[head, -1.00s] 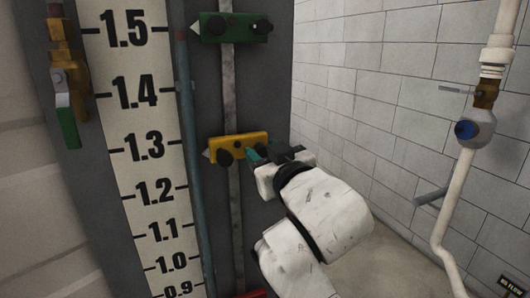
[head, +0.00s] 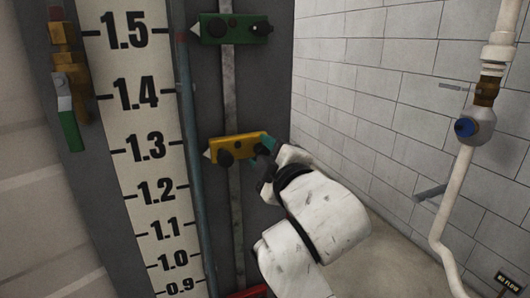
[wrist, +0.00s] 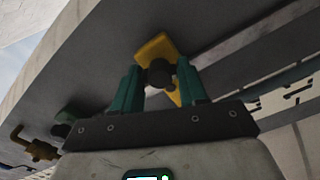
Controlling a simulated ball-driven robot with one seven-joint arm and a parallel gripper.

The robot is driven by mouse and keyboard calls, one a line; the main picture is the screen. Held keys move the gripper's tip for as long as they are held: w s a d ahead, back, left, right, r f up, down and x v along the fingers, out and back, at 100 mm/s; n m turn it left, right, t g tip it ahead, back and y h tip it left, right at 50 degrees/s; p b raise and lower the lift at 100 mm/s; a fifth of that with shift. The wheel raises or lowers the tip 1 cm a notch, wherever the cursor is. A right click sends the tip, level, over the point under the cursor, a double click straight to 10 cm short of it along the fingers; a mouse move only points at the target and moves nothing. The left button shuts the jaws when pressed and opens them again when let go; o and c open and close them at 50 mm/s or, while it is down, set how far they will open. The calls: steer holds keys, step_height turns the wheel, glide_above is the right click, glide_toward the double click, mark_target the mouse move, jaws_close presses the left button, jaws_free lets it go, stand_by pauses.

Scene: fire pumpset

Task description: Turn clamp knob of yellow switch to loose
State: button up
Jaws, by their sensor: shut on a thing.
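The yellow switch (head: 238,147) is mounted on the grey vertical rail to the right of the level scale, near the 1.3 mark, its pale pointer facing left. One dark knob (head: 225,159) shows on its left part. My gripper (head: 264,151) is at the switch's right end and covers that part in the head view. In the wrist view the teal fingers of my gripper (wrist: 160,74) are shut around a dark round knob (wrist: 159,72), with the yellow switch (wrist: 154,47) behind it. Which way the knob is turned cannot be told.
A green switch (head: 233,28) sits higher on the same rail, and part of a red one (head: 247,292) shows at the bottom. A thin pipe (head: 188,130) runs beside the scale (head: 143,148). A white pipe with a blue-capped valve (head: 466,128) is at the right.

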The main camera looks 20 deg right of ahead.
steer(key=n, duration=0.4)
steer(key=shift+n, duration=0.4)
stand_by(0.4)
steer(key=o, duration=1.1)
steer(key=shift+c, duration=0.2)
steer(key=s+b, duration=0.1)
steer(key=s, duration=0.9)
steer(key=shift+s+b, duration=0.35)
steer(key=shift+s, duration=0.05)
